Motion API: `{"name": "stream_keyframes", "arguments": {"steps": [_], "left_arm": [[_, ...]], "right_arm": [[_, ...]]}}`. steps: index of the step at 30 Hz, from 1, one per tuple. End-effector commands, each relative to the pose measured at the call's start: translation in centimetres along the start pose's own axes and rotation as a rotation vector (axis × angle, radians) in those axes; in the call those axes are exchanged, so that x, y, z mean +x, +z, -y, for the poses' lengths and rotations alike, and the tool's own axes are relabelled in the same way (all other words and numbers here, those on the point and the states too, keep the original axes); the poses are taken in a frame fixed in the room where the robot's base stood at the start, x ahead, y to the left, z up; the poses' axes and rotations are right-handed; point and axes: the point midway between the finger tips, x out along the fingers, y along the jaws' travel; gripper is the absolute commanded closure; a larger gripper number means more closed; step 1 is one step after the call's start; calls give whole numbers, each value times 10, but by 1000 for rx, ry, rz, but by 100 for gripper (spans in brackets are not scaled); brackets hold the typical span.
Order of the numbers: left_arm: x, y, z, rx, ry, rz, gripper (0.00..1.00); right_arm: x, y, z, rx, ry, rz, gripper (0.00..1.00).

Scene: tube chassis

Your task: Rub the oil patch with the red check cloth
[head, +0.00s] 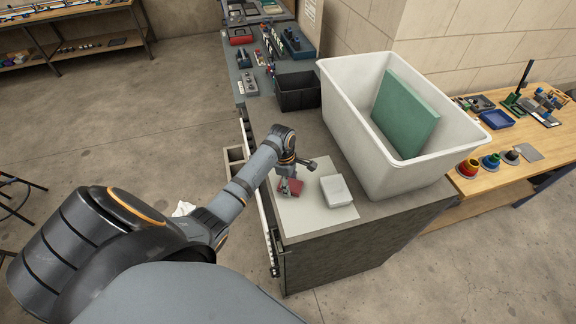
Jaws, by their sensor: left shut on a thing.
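My left gripper (289,187) reaches down over the pale sheet (303,219) on the bench. It is shut on the red check cloth (295,186), a small dark red piece at or just above the sheet. The check pattern is too small to make out. I cannot tell whether the cloth touches the sheet. No oil patch can be made out; the gripper and cloth hide part of the sheet. My right gripper is not in view.
A small white block (337,190) sits on the sheet, right of the cloth. A big white bin (436,172) with a green panel (404,112) stands behind it. A black crate (297,92) stands further back. The sheet's front part is clear, near the bench edge.

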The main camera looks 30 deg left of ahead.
Motion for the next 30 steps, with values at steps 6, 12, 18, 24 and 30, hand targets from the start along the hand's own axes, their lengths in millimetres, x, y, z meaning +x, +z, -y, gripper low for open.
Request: {"name": "stream_keyframes", "arguments": {"steps": [6,12,18,24,30], "left_arm": [[5,2,7,-2,-13,0,73],[6,12,24,-2,-15,2,73],[6,19,35,-2,-16,1,73],[6,22,38,-2,-16,1,73],[6,34,55,-2,-16,2,73]], "right_arm": [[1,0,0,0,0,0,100],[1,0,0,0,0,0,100],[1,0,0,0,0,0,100],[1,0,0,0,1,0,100],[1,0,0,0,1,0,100]]}}
